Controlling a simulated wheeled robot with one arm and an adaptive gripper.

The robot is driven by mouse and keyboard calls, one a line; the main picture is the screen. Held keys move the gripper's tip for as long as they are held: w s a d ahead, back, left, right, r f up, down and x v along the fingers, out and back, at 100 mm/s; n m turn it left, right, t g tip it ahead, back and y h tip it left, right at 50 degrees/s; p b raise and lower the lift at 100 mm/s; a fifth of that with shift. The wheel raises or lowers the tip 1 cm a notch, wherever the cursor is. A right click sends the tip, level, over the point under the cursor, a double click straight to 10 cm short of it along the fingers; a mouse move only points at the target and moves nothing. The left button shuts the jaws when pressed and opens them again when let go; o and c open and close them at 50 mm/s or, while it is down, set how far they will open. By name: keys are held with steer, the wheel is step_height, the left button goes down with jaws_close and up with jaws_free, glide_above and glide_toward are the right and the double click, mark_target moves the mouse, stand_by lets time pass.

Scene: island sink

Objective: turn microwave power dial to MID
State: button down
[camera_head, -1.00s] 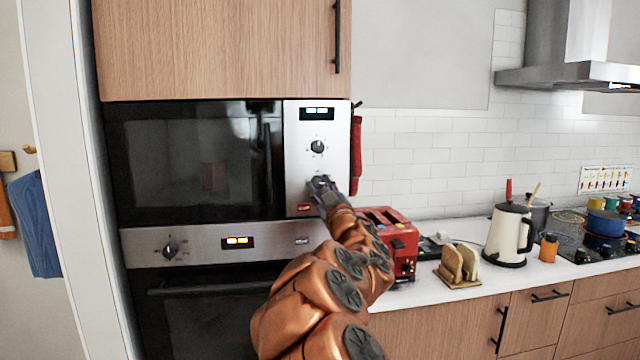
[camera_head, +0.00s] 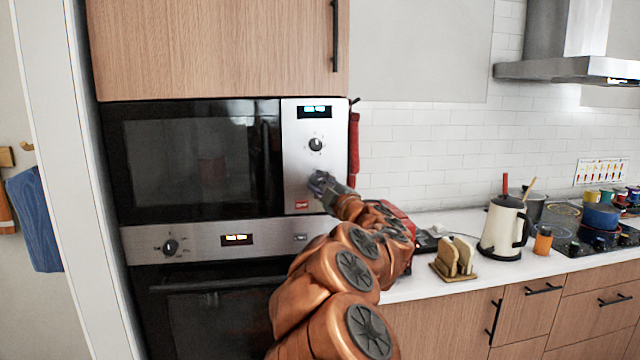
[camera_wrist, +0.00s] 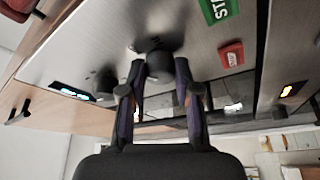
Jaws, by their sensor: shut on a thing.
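The microwave (camera_head: 190,160) is built into the cabinet wall, with a silver control panel (camera_head: 296,170) on its right side. The upper dial (camera_head: 316,145) sits below a lit display and is free; it also shows in the wrist view (camera_wrist: 105,82). My gripper (camera_head: 322,182) is at the lower part of the panel and covers the lower dial in the head view. In the wrist view the lower dial (camera_wrist: 158,60) sits between my two fingertips, which are closed on its sides. The dial's pointer and power markings cannot be read.
A red toaster (camera_head: 392,212), toast rack (camera_head: 455,258) and kettle (camera_head: 503,228) stand on the counter to the right.

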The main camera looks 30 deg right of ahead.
stand_by(0.3)
steer(key=c, duration=0.8)
jaws_free()
steer(key=shift+s, duration=0.1)
steer(key=shift+s+a+f, duration=0.1)
steer(key=shift+s+f, duration=0.3)
steer(key=shift+s, duration=1.55)
steer(key=shift+s+a+f, duration=0.1)
steer(key=shift+s+f, duration=0.25)
steer(key=shift+s, duration=1.55)
steer(key=shift+s+a+f, duration=0.1)
steer(key=shift+s+f, duration=0.3)
steer(key=shift+s, duration=1.55)
